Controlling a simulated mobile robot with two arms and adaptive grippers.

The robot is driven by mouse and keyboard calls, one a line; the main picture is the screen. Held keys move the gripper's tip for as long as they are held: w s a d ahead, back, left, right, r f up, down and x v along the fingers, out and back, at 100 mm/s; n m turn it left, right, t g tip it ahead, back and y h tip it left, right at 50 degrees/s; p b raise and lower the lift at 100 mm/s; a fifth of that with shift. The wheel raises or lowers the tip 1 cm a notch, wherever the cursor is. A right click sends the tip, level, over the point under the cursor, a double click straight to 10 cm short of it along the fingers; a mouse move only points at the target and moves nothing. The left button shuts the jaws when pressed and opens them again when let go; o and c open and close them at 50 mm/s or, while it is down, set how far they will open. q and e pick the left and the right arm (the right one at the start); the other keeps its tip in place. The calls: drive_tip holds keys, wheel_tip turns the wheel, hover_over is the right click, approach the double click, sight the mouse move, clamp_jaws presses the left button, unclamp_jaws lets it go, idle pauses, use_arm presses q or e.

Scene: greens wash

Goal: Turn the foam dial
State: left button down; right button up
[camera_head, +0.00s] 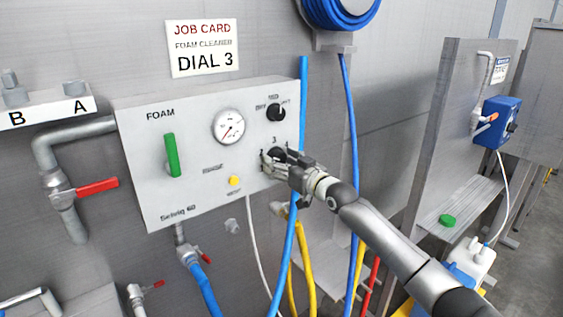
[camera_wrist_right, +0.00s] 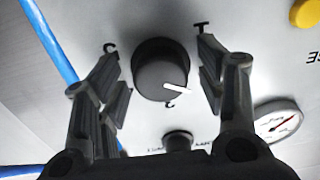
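The foam dial is a round black knob on the grey foam panel (camera_head: 200,195). In the right wrist view the dial (camera_wrist_right: 161,68) sits between the two fingers of my right gripper (camera_wrist_right: 160,75), with a gap on both sides. Its white pointer line aims to the lower right there, between two position marks. In the head view my right gripper (camera_head: 278,162) is at the panel's lower right and hides most of the dial. A job card (camera_head: 203,48) above the panel reads "FOAM CLEANER DIAL 3". My left gripper is not in view.
The panel also bears a gauge (camera_head: 229,126), a green handle (camera_head: 172,155), a yellow button (camera_head: 234,181) and another black knob (camera_head: 276,112) above the dial. A blue hose (camera_head: 297,205) hangs close by. A red-handled valve (camera_head: 97,187) is at the left.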

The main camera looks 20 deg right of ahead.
drive_tip(key=c, duration=1)
drive_tip(key=shift+m, duration=0.3)
drive_tip(key=m, duration=0.2)
drive_tip(key=shift+m, duration=0.3)
drive_tip(key=m, duration=0.2)
drive_tip(key=shift+a+m+p, duration=0.1)
drive_tip(key=shift+m+p, duration=0.2)
drive_tip(key=shift+p, duration=0.1)
drive_tip(key=m+p, duration=0.1)
drive_tip(key=m, duration=0.4)
drive_tip(key=shift+r+m+p, duration=0.1)
drive_tip(key=shift+m+p, duration=0.25)
drive_tip(key=shift+m, duration=0.05)
